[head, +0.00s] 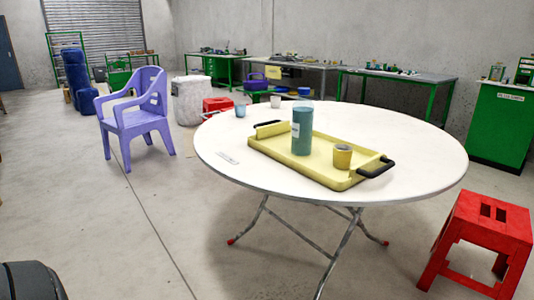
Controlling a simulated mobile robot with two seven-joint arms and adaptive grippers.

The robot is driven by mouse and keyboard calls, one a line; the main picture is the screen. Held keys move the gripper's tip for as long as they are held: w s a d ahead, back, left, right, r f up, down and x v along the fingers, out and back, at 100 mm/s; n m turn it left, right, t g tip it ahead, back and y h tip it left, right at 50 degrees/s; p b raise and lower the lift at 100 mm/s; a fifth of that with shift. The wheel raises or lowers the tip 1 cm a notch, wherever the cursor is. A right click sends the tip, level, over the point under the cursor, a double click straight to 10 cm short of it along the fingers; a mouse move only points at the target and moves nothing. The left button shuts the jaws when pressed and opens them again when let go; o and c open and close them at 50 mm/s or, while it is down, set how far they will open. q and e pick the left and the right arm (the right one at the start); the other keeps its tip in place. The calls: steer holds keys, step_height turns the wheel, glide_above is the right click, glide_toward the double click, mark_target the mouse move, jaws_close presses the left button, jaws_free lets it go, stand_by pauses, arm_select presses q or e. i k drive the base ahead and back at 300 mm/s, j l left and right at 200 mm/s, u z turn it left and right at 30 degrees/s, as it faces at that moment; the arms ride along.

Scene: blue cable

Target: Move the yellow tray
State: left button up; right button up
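The yellow tray (317,165) lies flat on the round white table (430,160), with a black handle at each short end. The near right handle (376,168) is close to the table's front right edge. A teal bottle (302,132) stands upright in the tray near its middle. A small yellow cup (343,158) stands in the tray toward the right handle. Neither of my grippers is in the head view.
A blue cup (240,111) and a pale cup (276,102) stand at the table's back. A red stool (485,235) is at the right. A purple chair (135,118) stands at the left. Workbenches line the back wall. The floor at the front left is mostly open.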

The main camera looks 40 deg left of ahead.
mark_target(273, 139)
steer(key=i+j+u, duration=0.3)
steer(key=u, duration=0.2)
steer(key=i+j+u, duration=0.2)
steer(key=i+u, duration=0.25)
steer(key=k, duration=0.1)
